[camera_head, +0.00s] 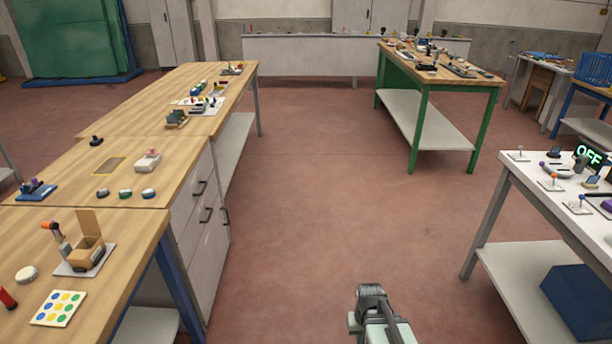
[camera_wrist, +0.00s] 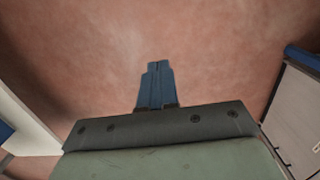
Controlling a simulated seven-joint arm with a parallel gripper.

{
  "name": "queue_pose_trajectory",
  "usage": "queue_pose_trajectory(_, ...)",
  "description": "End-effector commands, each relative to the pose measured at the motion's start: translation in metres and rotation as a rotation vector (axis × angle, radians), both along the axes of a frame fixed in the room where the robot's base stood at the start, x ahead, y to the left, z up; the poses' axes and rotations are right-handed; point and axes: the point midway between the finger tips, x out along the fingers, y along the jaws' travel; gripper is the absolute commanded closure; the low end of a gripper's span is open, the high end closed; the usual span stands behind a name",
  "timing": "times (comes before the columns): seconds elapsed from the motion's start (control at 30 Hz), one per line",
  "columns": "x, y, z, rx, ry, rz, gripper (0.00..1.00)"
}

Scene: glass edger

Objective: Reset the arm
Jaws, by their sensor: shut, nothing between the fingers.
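My gripper (camera_wrist: 157,68) shows in the wrist view as two blue-grey fingers pressed together, with nothing between them. It points down over the bare reddish floor and touches nothing. In the head view part of my arm (camera_head: 378,318) rises at the bottom, right of centre, over the open aisle. The fingers are not visible in the head view.
A white table (camera_head: 547,186) with small levers and an "OFF" display (camera_head: 588,154) stands right. A green-legged bench (camera_head: 416,130) stands farther back. The floor between is clear.

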Motion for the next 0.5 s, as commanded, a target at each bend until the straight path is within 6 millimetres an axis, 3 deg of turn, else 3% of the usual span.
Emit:
queue_pose_trajectory(0.27,-0.054,-0.001,-0.051,-0.001,0.121,0.0,1.0)
queue_pose_trajectory(0.5,-0.114,-0.001,-0.096,0.0,0.241,0.0,1.0)
